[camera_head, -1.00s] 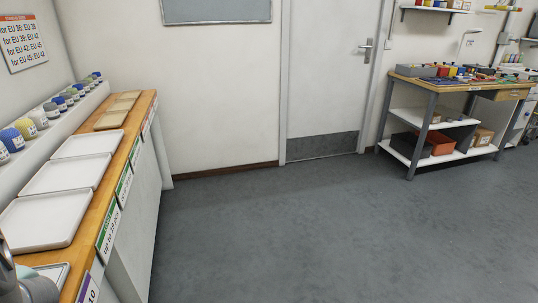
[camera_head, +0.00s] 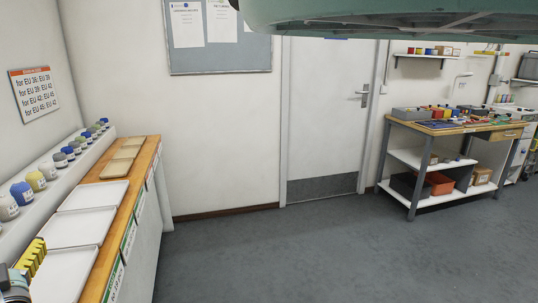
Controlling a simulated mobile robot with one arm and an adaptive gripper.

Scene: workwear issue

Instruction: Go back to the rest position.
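My gripper's fingers do not show clearly in this view. A rounded grey and teal part (camera_head: 14,285), seemingly of my arm, shows at the bottom left corner, cut off by the edge. A yellow and dark toothed piece (camera_head: 30,260) stands beside it over the counter; I cannot tell what it is. A large pale green ribbed shape (camera_head: 400,22) hangs across the top right, close to the camera, and I cannot tell if it is mine.
A wooden counter (camera_head: 128,208) along the left holds white trays (camera_head: 88,222) and tan trays (camera_head: 114,168). Rolled or rounded items (camera_head: 37,181) line a ledge behind. A door (camera_head: 325,120) is ahead and a workbench (camera_head: 455,128) at right. The grey floor (camera_head: 330,250) is clear.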

